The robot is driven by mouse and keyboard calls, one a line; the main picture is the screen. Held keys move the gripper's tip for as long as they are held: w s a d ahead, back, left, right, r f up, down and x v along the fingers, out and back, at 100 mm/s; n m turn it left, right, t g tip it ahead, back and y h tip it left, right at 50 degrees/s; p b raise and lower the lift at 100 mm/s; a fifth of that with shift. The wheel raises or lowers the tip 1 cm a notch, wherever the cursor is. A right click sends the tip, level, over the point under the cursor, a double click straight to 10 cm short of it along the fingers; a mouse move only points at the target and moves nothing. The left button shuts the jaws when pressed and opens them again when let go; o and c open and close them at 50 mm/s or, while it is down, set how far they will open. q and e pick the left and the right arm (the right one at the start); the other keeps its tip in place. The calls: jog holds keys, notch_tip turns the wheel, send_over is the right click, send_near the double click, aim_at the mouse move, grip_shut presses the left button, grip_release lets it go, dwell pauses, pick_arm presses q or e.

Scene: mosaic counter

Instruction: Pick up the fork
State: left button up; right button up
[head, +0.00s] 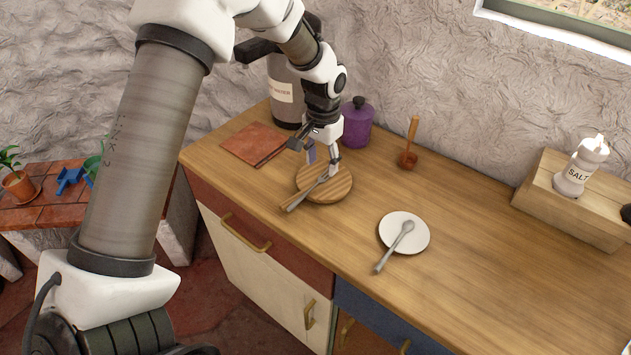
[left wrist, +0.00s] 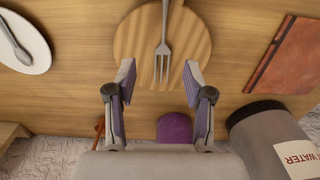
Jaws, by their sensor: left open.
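The grey metal fork (head: 304,196) lies on a round wooden board (head: 341,190) on the counter, its handle reaching past the board's edge. In the left wrist view the fork (left wrist: 163,48) has its tines toward my gripper, and the board (left wrist: 195,38) is around it. My left gripper (head: 323,166) is open and empty, above the board near the tine end. In the left wrist view my left gripper (left wrist: 158,75) has one finger on each side of the line of the tines, apart from the fork. My right gripper is not in view.
A white plate (head: 418,224) with a spoon (head: 391,248) lies to the right. A brown book (head: 255,144), a grey water container (head: 285,92), a purple jar (head: 357,124) and a wooden-handled utensil (head: 411,138) stand around.

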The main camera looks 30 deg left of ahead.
aim_at(322, 178)
pick_arm(q)
jog(key=f, duration=0.2)
jog(key=w+f, duration=0.1)
jog(key=f, duration=0.2)
jog(key=shift+w+a+p, duration=0.15)
jog(key=shift+a+p, duration=0.05)
jog(key=shift+p, duration=0.15)
jog(key=shift+r, duration=0.15)
jog(key=shift+s+r, duration=0.1)
jog(key=shift+s, duration=0.2)
jog(key=c, duration=0.3)
grip_shut()
